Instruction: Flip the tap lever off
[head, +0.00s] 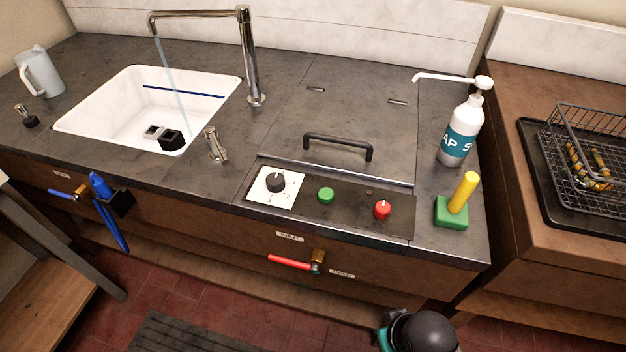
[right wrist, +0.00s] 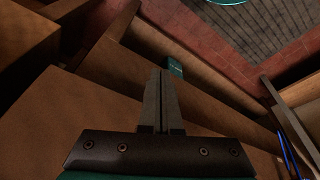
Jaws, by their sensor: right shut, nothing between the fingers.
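A tall chrome tap (head: 248,55) stands behind the sink (head: 95,115), and a thin stream of water (head: 172,75) runs from its spout into the basin. A short chrome lever (head: 215,146) stands on the worktop at the right front of the sink, apart from the spout; it looks tilted. My right gripper (right wrist: 160,85) is shut and empty in the right wrist view, over brown cabinet sides. In the head view, a dark rounded part of my right arm shows low at the bottom edge, well away from the lever. My left gripper is not in view.
A lidded unit with a black handle (head: 338,146) and a control panel (head: 345,207) lies right of the lever. A soap bottle (head: 461,132) and a green block with a yellow handle (head: 452,212) stand further right. A red-handled valve (head: 290,262) juts from the front.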

